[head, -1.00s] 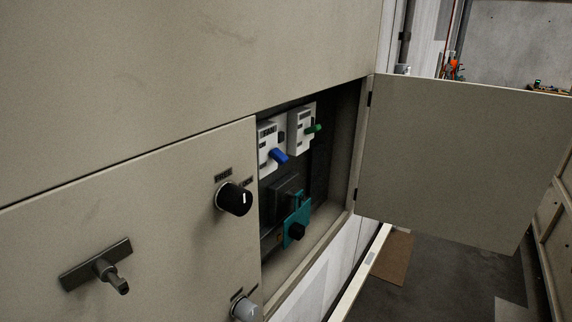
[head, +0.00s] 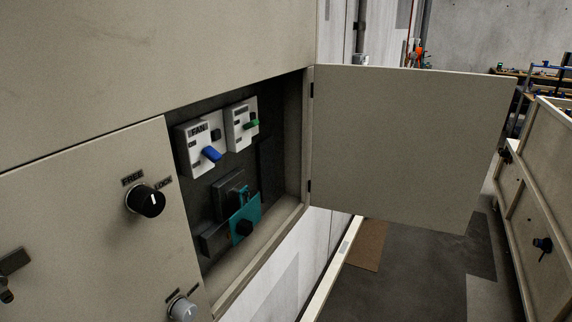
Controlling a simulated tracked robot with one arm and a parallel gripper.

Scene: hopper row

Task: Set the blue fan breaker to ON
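The fan breaker is a white block (head: 196,150) labelled FAN, inside an open compartment of the beige cabinet. Its blue lever (head: 211,153) sticks out toward the lower right. The ON and OFF marks are too small to read, so I cannot tell its setting. My gripper is not in this view.
The compartment door (head: 410,145) stands wide open to the right. Below the breakers is a black and teal device (head: 243,220). A black knob (head: 146,201) marked FREE and LOCK and a grey knob (head: 182,308) are on the panel. Floor (head: 400,270) is clear beyond.

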